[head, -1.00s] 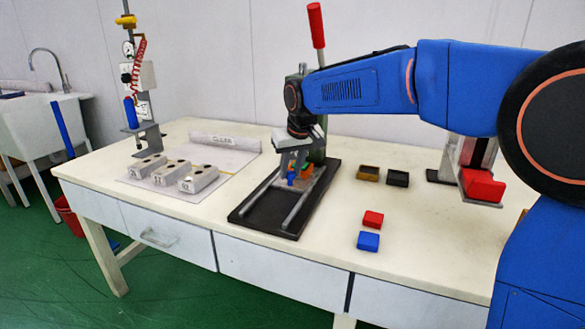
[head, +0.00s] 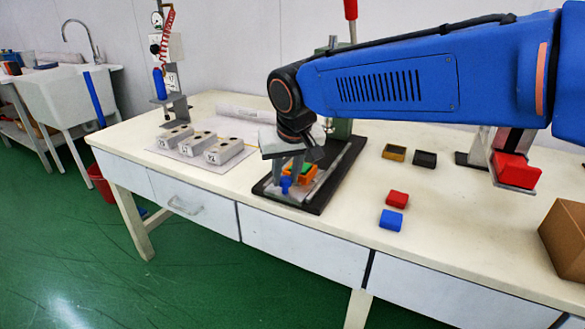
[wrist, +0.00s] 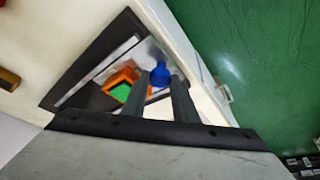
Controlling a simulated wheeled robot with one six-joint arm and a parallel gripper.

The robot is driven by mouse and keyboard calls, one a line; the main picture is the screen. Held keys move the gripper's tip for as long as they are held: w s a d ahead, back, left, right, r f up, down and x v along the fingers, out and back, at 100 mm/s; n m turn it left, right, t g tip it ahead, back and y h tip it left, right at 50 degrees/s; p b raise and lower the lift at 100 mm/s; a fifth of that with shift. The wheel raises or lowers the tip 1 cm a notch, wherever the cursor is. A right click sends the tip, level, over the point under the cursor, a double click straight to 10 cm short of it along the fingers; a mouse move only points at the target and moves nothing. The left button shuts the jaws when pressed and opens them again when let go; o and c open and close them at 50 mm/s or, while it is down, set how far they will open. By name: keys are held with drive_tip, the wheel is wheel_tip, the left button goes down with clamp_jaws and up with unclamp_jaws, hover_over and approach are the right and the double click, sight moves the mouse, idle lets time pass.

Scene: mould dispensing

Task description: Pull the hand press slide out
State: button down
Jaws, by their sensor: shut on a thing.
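The hand press stands on the table, with a black base (head: 335,185), metal rails and a red lever (head: 351,10). Its slide carries an orange mould (head: 313,175) with a green inside and has a blue knob (head: 286,186) at its front. The slide sits near the front end of the base. My gripper (head: 286,176) points down and is shut on the blue knob. In the wrist view the knob (wrist: 160,74) shows at the fingertips, and the orange mould (wrist: 109,81) is beside them. My arm hides much of the press column.
Several grey mould blocks (head: 224,151) lie on a sheet to the left. Red (head: 398,199) and blue (head: 391,220) blocks, plus brown (head: 394,153) and black (head: 425,159) trays, lie to the right. A cardboard box (head: 565,238) is at far right. The table's front edge is close to the base.

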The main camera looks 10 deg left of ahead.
drive_tip(key=shift+s, duration=0.2)
drive_tip(key=c, duration=1.4)
unclamp_jaws()
drive_tip(key=shift+s+a, duration=0.1)
drive_tip(key=shift+s, duration=0.05)
drive_tip(key=shift+c, duration=0.2)
drive_tip(key=v, duration=1.7)
drive_tip(key=shift+r, duration=0.3)
